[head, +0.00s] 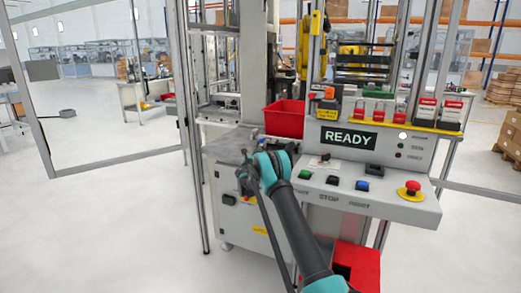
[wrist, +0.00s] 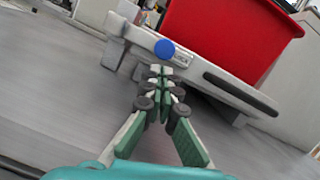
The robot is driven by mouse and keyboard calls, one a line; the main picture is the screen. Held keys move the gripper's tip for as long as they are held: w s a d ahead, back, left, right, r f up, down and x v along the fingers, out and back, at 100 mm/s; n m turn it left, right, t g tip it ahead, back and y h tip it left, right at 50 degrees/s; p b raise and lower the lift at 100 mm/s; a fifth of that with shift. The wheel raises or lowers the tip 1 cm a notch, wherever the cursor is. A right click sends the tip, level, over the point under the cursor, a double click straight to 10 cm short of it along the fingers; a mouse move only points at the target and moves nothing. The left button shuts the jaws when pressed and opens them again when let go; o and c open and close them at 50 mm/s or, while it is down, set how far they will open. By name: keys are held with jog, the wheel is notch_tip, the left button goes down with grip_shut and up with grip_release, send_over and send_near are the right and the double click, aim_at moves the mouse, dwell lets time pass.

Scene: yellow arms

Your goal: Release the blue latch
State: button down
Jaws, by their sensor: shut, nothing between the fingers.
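The blue latch shows in the wrist view as a round blue knob (wrist: 165,50) on a pale grey bar (wrist: 205,72) in front of a red bin. My gripper (wrist: 160,72) is shut and empty, its fingertips just short of the knob and a little below it in the picture. I cannot tell whether they touch the bar. In the head view my gripper (head: 246,160) is over the grey worktop, left of the control panel. The knob is too small to make out clearly there.
The red bin (head: 285,118) stands behind the worktop (head: 228,148). To the right is a panel with a READY sign (head: 348,138), buttons and a red emergency stop (head: 411,188). A dark slot or handle (wrist: 240,94) lies right of the knob. Open floor lies to the left.

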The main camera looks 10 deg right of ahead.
jog(key=shift+w+d, duration=0.15)
jog(key=shift+w, duration=0.15)
